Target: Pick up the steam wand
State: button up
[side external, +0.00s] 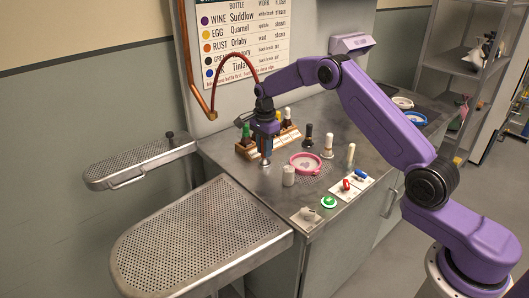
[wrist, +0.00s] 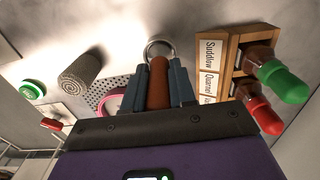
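The steam wand (wrist: 158,85) shows in the wrist view as a reddish-brown cylinder. It lies between the two blue fingers of my gripper (wrist: 159,82), with no clear gap on either side. In the side external view my gripper (side external: 266,150) points down over the counter. A red hose (side external: 226,62) arcs from the copper pipe to behind my wrist; its far end is hidden. A small metal ring (wrist: 158,43) shows just past the fingertips. I cannot tell whether the wand sits in it.
A wooden rack (side external: 245,149) of bottles stands close beside my gripper. A pink-rimmed dish (side external: 306,163), a grey cylinder (side external: 288,176) and several stoppered bottles stand nearby. Buttons (side external: 328,202) line the counter's front. Perforated metal boards (side external: 200,240) extend at the left.

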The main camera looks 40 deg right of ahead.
grip_shut()
jog(key=shift+r, duration=0.15)
jog(key=shift+r, duration=0.55)
jog(key=s+r, duration=1.1)
jog(key=s, duration=0.3)
jog(key=shift+a+r, duration=0.3)
jog(key=shift+r, duration=0.05)
